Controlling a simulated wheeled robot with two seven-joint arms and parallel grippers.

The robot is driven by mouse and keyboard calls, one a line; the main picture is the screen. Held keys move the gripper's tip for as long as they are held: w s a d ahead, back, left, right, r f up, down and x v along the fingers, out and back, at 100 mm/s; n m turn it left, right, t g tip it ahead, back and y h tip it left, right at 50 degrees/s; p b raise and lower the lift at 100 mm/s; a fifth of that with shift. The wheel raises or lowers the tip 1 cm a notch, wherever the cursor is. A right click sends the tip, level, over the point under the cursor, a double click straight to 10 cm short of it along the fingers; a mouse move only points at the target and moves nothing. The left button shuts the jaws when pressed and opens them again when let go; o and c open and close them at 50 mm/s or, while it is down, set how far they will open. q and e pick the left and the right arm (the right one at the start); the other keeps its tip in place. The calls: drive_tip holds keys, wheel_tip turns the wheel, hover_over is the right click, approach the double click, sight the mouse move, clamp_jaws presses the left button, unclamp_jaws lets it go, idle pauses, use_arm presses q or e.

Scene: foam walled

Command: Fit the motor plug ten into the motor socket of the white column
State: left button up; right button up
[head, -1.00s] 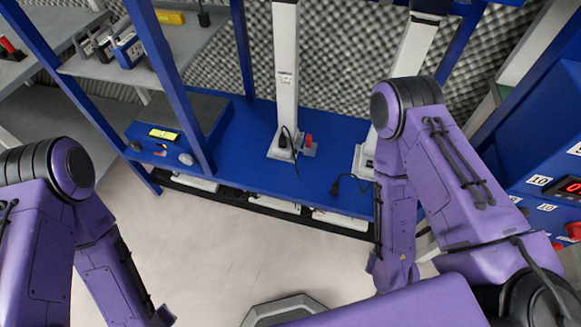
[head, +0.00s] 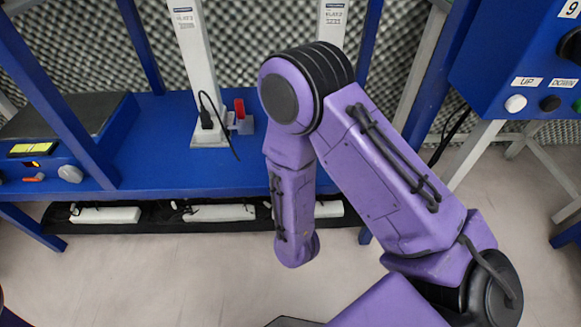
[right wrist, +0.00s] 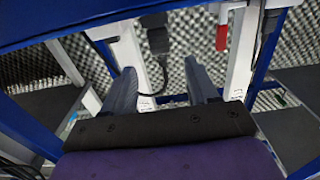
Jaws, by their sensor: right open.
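A white column (head: 190,65) stands on the blue table in the head view. A black plug (head: 207,118) with a thin black cable sits at its foot, beside a red part (head: 239,107). A second white column (head: 332,22) is mostly hidden behind my right arm. I cannot make out the motor socket. My left gripper is out of view.
The blue table (head: 160,150) has a scale-like device (head: 45,160) at its left. A blue control box (head: 510,60) with buttons is at the upper right. White items (head: 105,215) lie on a dark shelf below the table. The floor in front is clear.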

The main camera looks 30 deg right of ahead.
drive_tip(key=x, duration=0.2)
drive_tip(key=b+x, duration=0.1)
drive_tip(key=x, duration=0.2)
drive_tip(key=b+x, duration=0.1)
drive_tip(key=x, duration=0.2)
drive_tip(key=shift+w+d+f, duration=0.1)
drive_tip(key=shift+f, duration=0.25)
drive_tip(key=shift+w+d+r, duration=0.15)
drive_tip(key=shift+w, duration=0.15)
drive_tip(key=c, duration=1)
